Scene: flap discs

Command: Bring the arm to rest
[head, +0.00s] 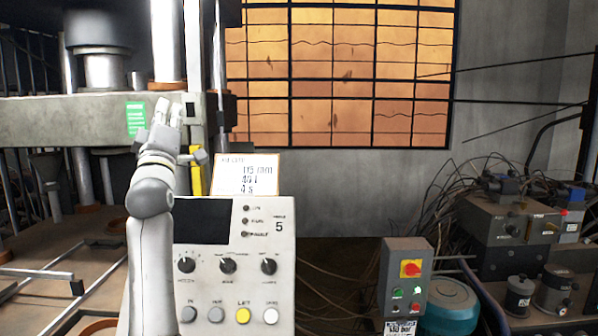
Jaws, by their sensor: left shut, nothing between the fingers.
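My left arm comes up from the bottom left of the head view, in front of the left edge of a grey control panel. My left gripper (168,108) points upward, shut and empty. It shows in front of the grey press beam, beside a green label (136,118) and a yellow upright part (196,172). I cannot tell whether it touches the beam. My right gripper is not in view.
The control panel (284,222) has knobs, buttons and a dark screen; a paper sign (246,174) stands on top. A small box with a red switch (406,278) is right of it. Valve blocks and cables (508,216) crowd the right. The grey wall (345,190) is bare below the window.

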